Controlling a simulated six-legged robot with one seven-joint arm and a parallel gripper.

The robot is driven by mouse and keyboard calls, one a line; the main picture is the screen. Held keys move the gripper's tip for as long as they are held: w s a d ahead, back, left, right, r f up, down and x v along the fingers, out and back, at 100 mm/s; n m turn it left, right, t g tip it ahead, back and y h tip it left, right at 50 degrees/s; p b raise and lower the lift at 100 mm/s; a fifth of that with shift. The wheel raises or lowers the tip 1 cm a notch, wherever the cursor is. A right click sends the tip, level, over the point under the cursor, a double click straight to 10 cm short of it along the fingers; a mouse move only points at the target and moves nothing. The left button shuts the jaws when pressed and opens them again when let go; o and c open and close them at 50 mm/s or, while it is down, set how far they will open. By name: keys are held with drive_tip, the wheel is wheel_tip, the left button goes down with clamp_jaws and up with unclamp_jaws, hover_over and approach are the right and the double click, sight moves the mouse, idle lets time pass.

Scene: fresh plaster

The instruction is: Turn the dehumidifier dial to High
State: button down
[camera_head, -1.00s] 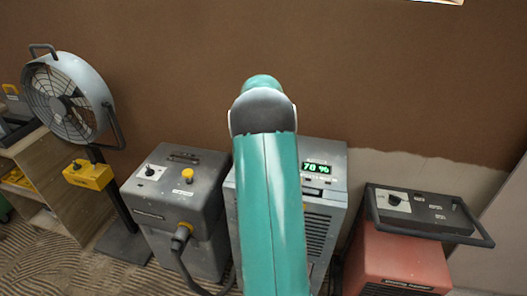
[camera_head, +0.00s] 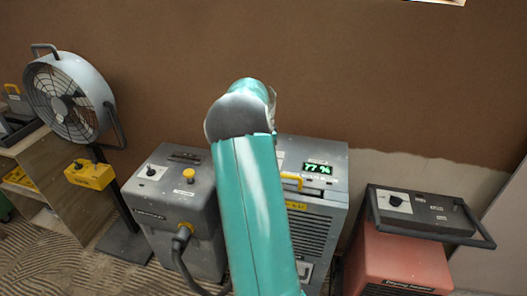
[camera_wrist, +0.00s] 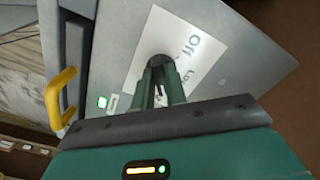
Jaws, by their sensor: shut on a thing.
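The dehumidifier (camera_head: 330,205) is the grey unit in the middle of the head view, with a green display (camera_head: 318,168) reading 77 % and a yellow handle (camera_head: 292,180). My arm covers part of its top, and its dial and my gripper are hidden there. In the wrist view, my gripper (camera_wrist: 160,78) is shut on the dark round dial (camera_wrist: 157,64), its green fingers on either side. A white label (camera_wrist: 192,48) around the dial shows "Off" and part of a word starting "Lo". The dial's pointer and any High mark cannot be made out.
A grey box (camera_head: 165,205) with a yellow knob and a cable stands close on the left. A red machine (camera_head: 400,262) with its own dial panel (camera_head: 420,210) stands on the right. A fan (camera_head: 70,97) stands far left. A brown wall rises behind.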

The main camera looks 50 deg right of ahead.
drive_tip(key=shift+m, duration=0.8)
drive_tip(key=c, duration=1.4)
unclamp_jaws()
drive_tip(key=shift+c, duration=0.2)
wheel_tip(320, 180, up, 14)
